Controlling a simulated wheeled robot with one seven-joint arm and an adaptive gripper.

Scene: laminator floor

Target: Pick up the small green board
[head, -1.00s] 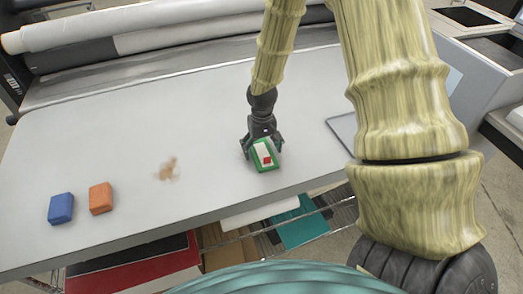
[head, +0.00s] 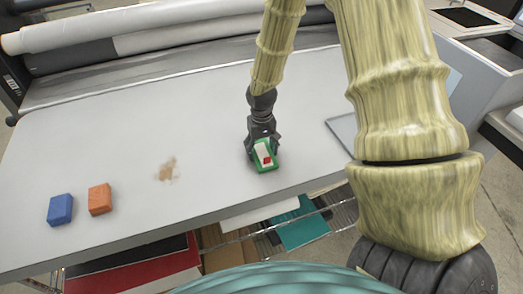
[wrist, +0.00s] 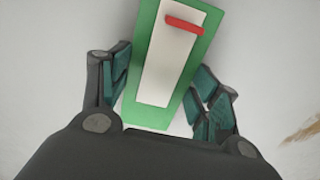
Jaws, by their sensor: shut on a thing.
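The small green board (head: 263,167) has a white panel with a red mark on it. It is near the front edge of the white table, right of the middle in the head view. My gripper (head: 263,143) is over its far end, with the fingers at its two sides. In the wrist view the board (wrist: 190,88) lies between the teal finger pads of my gripper (wrist: 162,88), which is shut on it. I cannot tell whether the board is lifted off the table.
A blue block (head: 60,209) and an orange block (head: 100,199) sit at the left of the table (head: 120,140). A brown stain (head: 166,169) marks the middle. A large roller (head: 180,30) runs along the back. A grey tray (head: 343,135) lies at the right.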

